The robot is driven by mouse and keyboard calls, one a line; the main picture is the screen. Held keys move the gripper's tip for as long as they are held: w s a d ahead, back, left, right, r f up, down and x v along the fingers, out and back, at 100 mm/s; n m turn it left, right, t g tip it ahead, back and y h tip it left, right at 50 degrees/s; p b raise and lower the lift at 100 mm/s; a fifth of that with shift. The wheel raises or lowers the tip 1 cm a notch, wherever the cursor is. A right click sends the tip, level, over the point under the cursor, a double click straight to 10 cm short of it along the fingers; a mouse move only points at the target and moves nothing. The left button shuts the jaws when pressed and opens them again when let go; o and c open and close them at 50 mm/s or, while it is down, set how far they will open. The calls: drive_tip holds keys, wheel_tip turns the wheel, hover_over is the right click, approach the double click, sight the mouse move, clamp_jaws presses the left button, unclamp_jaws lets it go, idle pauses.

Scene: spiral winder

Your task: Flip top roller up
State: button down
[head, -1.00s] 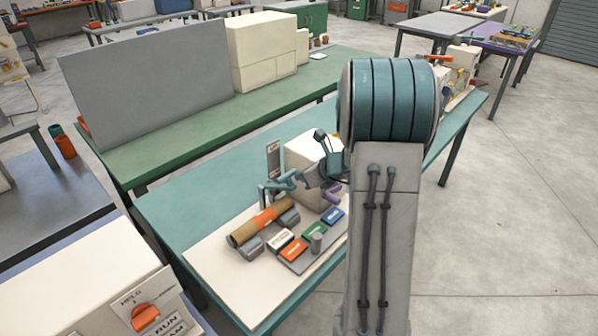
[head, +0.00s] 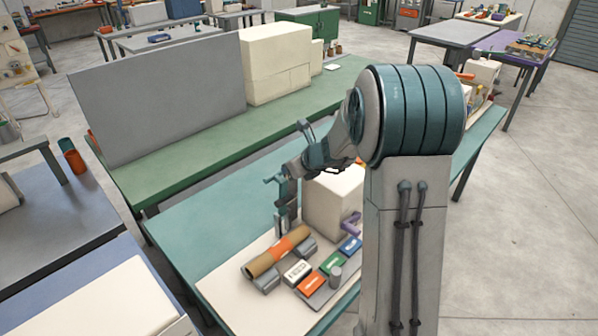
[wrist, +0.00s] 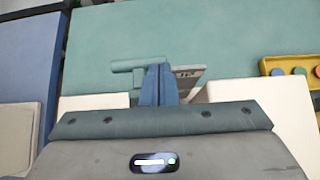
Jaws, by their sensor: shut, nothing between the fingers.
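The winder on the teal table carries a brown tube with an orange band (head: 277,250), resting along grey rollers (head: 267,284). Behind the tube's far end stands a grey upright bracket (head: 280,222). A teal roller-like piece on an arm shows near the bracket's top, left of my gripper (head: 290,192); I take it for the top roller (wrist: 126,66). In the wrist view my blue fingers (wrist: 158,84) are together with nothing between them. They overlap the teal piece's arm in the picture; contact cannot be told. A grey marked plate (wrist: 187,74) shows just right of them.
A cream box (head: 333,203) stands right of the bracket. A purple part (head: 351,223) is beside the box. The teal tabletop (head: 215,225) left of the winder is clear.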

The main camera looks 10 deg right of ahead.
drive_tip(key=shift+w+a, duration=0.35)
drive_tip(key=shift+w, duration=0.2)
drive_tip(key=shift+w+a, duration=0.3)
drive_tip(key=shift+w, duration=0.25)
drive_tip(key=shift+r, duration=0.1)
wheel_tip(320, 180, up, 10)
drive_tip(key=p, duration=0.5)
drive_tip(key=shift+w+a+p, duration=0.2)
drive_tip(key=shift+w+p, duration=0.1)
drive_tip(key=shift+s, duration=0.1)
